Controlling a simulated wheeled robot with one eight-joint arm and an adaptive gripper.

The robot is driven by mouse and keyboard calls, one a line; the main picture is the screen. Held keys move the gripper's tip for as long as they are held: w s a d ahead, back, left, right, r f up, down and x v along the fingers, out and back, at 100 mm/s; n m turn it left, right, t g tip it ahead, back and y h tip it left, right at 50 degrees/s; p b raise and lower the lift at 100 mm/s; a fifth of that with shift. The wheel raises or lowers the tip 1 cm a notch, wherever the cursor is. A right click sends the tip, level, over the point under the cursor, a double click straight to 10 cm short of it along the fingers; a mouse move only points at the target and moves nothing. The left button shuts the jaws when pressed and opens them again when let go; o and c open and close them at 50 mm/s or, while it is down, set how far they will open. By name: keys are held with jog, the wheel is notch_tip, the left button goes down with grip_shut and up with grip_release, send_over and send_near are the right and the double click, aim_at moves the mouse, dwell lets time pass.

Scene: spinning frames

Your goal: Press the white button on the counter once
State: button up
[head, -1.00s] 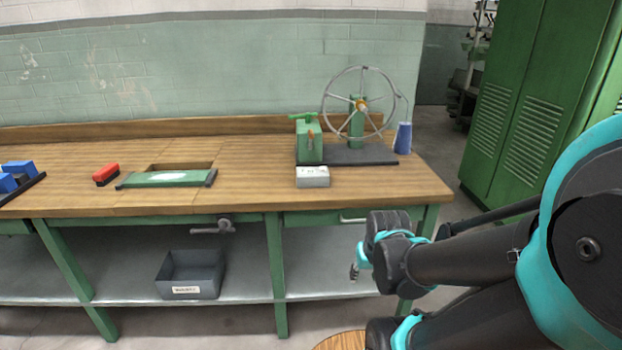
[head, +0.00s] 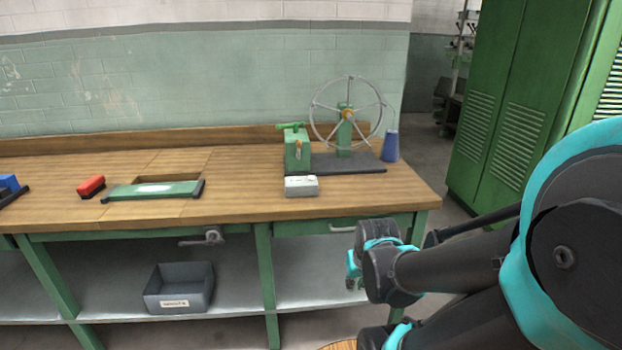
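A small white box (head: 301,186) sits on the wooden counter (head: 240,206) near its front edge, in front of the wheel device. It is the white thing on the counter, with small marks on top; they are too small to read, and I cannot make out a separate button. My gripper (head: 352,272) shows only in part at the end of my arm, low and in front of the counter. It is apart from the white box, to its right and below it in the picture. The fingers are too small and turned away to tell their opening.
A red block (head: 91,186) and a green plate (head: 150,191) lie left. A grey bin (head: 180,288) is on the lower shelf. Green cabinets (head: 515,110) stand right.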

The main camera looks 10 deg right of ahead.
grip_shut()
dwell(1.0)
notch_tip(320, 180, up, 24)
jog(key=n+t+y, duration=0.2)
jog(key=n+t, duration=0.3)
jog(key=n, duration=0.6)
send_over(312, 178)
jog(key=shift+a, duration=0.1)
jog(key=shift+f, duration=4.35)
jog(key=shift+f, duration=0.1)
jog(key=shift+s+f, duration=0.1)
jog(key=shift+f, duration=0.2)
